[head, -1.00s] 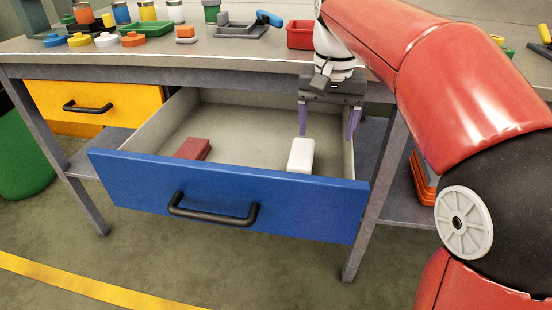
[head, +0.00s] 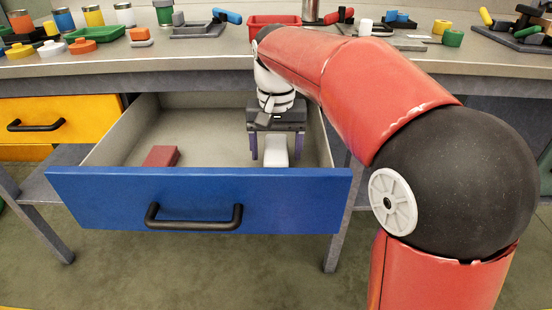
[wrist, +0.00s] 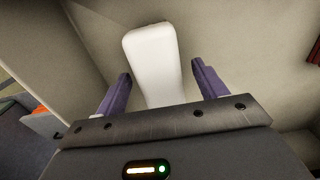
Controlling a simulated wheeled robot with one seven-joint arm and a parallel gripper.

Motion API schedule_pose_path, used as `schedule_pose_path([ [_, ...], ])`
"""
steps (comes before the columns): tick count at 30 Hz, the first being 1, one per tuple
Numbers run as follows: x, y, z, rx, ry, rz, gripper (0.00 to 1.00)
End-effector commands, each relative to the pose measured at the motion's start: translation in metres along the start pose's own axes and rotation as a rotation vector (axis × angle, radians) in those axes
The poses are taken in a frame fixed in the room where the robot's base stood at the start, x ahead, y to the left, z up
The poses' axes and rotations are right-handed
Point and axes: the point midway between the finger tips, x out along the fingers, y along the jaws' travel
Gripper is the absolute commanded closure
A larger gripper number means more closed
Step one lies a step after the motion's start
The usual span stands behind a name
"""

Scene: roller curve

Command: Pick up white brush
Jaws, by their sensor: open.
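The white brush (head: 275,150) lies in the right part of the open blue drawer (head: 200,205). Only a plain white block shape shows; its lower end is hidden behind the drawer front in the head view. My gripper (head: 270,150) is open, pointing down into the drawer, with one purple finger on each side of the brush. In the wrist view the brush (wrist: 153,60) rises between the two open fingers (wrist: 160,88), with a visible gap to each finger.
A dark red block (head: 161,156) lies in the drawer's left part. The drawer's right wall (head: 321,140) is close to my gripper. The bench top above (head: 215,60) holds jars, coloured parts and a red tray (head: 274,22). A closed yellow drawer (head: 60,122) is at left.

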Motion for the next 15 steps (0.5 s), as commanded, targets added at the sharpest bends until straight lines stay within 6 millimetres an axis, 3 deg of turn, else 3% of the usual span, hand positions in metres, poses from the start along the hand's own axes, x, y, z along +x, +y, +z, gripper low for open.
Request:
schedule_pose_path([
  [5,-0.0004,0.0,-0.0001,0.0,0.001,0.0,0.29],
  [15,-0.0006,0.0,-0.0001,0.0,0.001,0.0,0.74],
])
